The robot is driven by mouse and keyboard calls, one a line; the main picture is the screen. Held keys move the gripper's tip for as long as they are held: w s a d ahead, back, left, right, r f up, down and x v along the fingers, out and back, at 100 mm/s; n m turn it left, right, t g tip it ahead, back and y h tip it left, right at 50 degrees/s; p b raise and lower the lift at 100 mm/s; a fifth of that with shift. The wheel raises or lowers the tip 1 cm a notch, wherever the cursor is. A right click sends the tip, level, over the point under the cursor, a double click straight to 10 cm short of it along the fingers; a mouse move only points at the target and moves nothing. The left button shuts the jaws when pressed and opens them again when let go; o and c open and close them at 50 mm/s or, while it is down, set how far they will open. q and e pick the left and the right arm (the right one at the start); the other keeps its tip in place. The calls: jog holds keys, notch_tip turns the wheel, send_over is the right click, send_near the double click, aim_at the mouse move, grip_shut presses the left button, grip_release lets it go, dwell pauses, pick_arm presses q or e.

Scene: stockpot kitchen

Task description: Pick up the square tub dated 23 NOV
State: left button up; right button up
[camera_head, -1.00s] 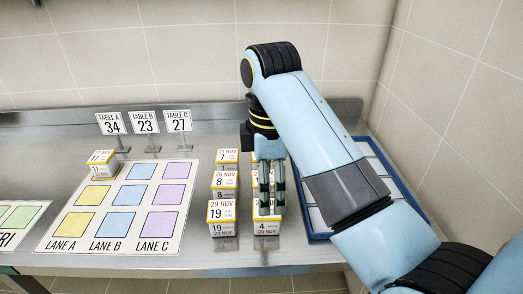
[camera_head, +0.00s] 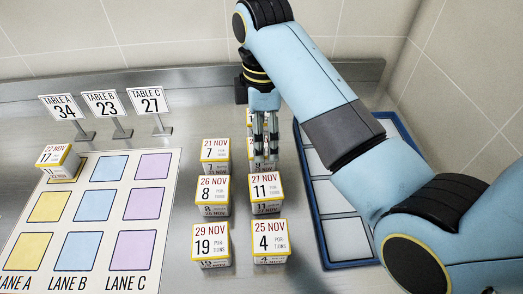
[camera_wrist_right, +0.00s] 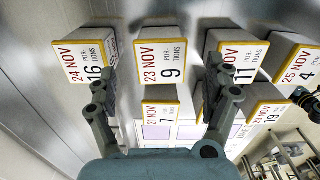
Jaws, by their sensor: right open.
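The square tub dated 23 NOV (camera_wrist_right: 163,62) shows in the right wrist view, white with a yellow rim and a 9 on its label. It stands between the spread fingers of my right gripper (camera_wrist_right: 163,72), which is open and empty. In the head view this right gripper (camera_head: 266,153) points down at the right column of tubs, behind the 27 NOV tub (camera_head: 266,190), and mostly hides the tub there. I cannot tell whether the fingers touch the tub. My left gripper is not in view.
Beside it in the wrist view are the 24 NOV tub (camera_wrist_right: 80,62) and the 21 NOV tub (camera_wrist_right: 160,112). The 25 NOV tub (camera_head: 270,240) stands at the front. A blue-rimmed tray (camera_head: 300,170) lies right; a lane mat (camera_head: 120,222) lies left.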

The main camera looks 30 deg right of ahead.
jog(key=shift+f, duration=0.8)
notch_tip(320, 180, down, 4)
jog(key=shift+a+r, duration=0.1)
jog(key=shift+r, duration=0.05)
jog(key=shift+f, duration=0.45)
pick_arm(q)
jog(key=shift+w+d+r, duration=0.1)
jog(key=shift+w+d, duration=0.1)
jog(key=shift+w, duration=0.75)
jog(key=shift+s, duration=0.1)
pick_arm(e)
jog(key=shift+c, duration=0.3)
jog(key=c, duration=0.4)
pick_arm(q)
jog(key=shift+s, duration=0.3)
pick_arm(e)
jog(key=c, duration=0.9)
